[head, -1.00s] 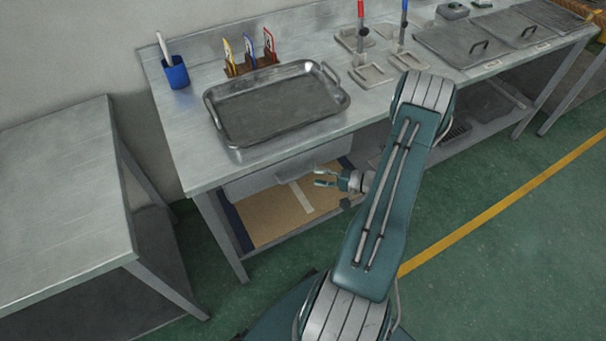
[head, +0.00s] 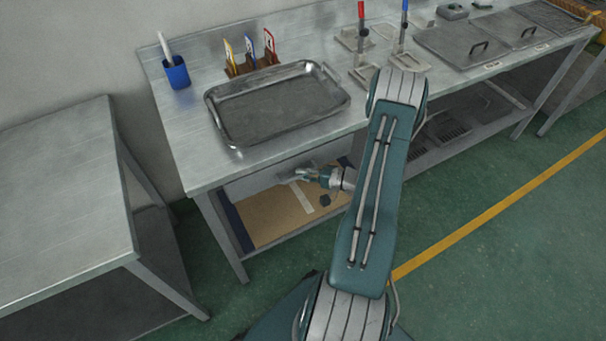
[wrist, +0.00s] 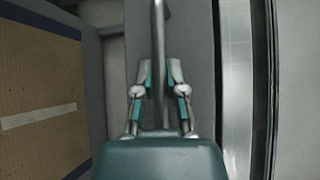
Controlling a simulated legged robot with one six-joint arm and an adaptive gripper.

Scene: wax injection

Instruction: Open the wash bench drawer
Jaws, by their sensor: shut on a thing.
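The wash bench drawer (head: 262,181) has a plain grey front just under the bench top. I see no clear gap at its edge, and it looks closed. My gripper (head: 303,174) is at the right part of the drawer front. In the wrist view, my gripper (wrist: 160,76) has its two fingers on either side of the drawer's bar handle (wrist: 159,30) and is shut on it. The drawer front (wrist: 198,70) shows behind the handle. In the head view the handle is mostly hidden by the fingers.
The bench top (head: 200,150) carries a metal tray (head: 275,108), a blue pen cup (head: 177,72) and a card rack (head: 250,66). Another table (head: 60,190) stands at left. Green floor is clear at right.

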